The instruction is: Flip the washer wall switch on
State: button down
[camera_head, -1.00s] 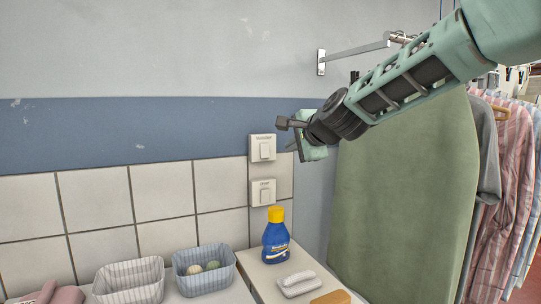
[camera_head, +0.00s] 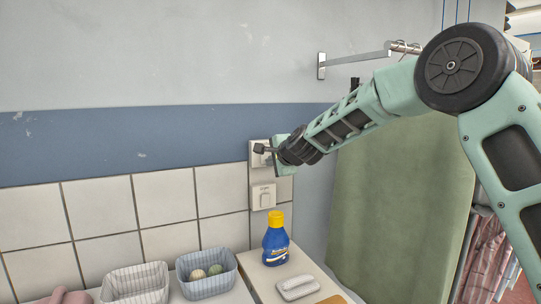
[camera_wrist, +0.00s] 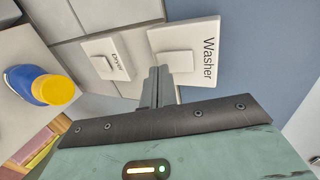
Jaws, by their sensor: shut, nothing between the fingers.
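The washer switch (camera_wrist: 196,42) is a white wall plate with a square rocker, labelled "Washer" in the wrist view.
The dryer switch (camera_wrist: 106,62) is the plate just below, also seen in the head view (camera_head: 263,196). A blue bottle with a yellow cap (camera_head: 275,240) stands on the counter beneath. Two baskets (camera_head: 135,284) (camera_head: 206,287) stand left. A green ironing board (camera_head: 400,200) is at right.

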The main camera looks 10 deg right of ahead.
jog(key=shift+w+a+f, duration=0.1)
jog(key=shift+w, duration=0.3)
jog(key=shift+f+b, duration=0.15)
jog(key=shift+b, duration=0.15)
jog(key=shift+w+b, duration=0.15)
jog(key=shift+b, duration=0.55)
jog(key=shift+r, duration=0.25)
jog(key=shift+r+p, duration=0.65)
jog(key=shift+r, duration=0.1)
jog(key=shift+f, duration=0.1)
